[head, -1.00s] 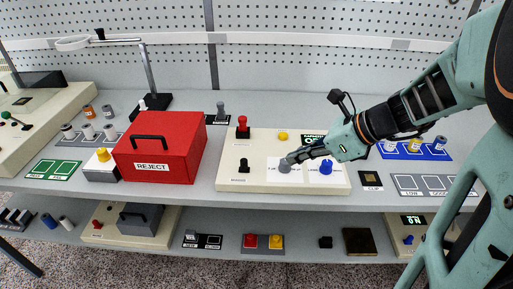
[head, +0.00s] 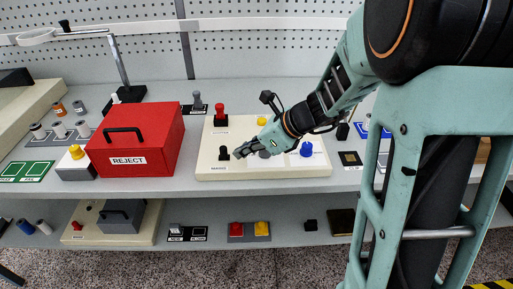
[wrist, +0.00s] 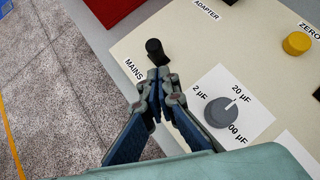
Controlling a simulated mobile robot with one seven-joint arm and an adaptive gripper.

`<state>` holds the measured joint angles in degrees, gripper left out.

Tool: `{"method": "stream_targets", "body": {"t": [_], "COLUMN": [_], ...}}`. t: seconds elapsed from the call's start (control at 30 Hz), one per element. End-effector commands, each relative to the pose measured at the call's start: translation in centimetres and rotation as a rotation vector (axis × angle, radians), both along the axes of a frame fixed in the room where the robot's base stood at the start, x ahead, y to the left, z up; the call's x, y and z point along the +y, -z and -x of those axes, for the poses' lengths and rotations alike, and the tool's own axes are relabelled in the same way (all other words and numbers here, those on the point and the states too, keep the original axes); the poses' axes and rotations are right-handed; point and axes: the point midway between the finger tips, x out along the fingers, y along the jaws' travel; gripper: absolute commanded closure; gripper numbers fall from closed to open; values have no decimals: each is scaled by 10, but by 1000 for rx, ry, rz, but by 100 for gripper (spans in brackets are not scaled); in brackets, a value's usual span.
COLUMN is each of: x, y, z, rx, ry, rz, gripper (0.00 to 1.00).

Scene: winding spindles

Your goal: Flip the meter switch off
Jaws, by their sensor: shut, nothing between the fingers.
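The meter is a cream panel (head: 205,172) on the upper shelf. Its black switch (head: 224,153) stands at the panel's front left; in the wrist view this switch (wrist: 155,48) is beside the MAINS label (wrist: 134,70). My gripper (head: 238,153) is shut and empty, low over the panel just right of the black switch. In the wrist view the closed fingertips (wrist: 159,78) are just below the switch in the picture; I cannot tell whether they touch it. The switch's position is unclear. My arm hides part of the panel's back right, display included.
A grey range dial (wrist: 221,112) is right of my fingers, and a yellow ZERO button (wrist: 297,43) is behind it. A red lever (head: 220,115) stands at the panel's back left, a blue knob (head: 306,149) to the right. The red REJECT box (head: 165,145) is left of the panel.

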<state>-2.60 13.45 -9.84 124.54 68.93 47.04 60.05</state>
Motion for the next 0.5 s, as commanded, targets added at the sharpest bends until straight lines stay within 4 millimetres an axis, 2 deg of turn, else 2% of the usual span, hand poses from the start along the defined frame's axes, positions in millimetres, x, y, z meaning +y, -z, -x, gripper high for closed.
{"method": "stream_targets", "body": {"t": [0.2,0.5], "x": [16,17], "y": [0,0], "z": [-8,-9], "rx": [2,1], "ry": [-1,1], "rz": [0,1], "gripper": [100,100]}}
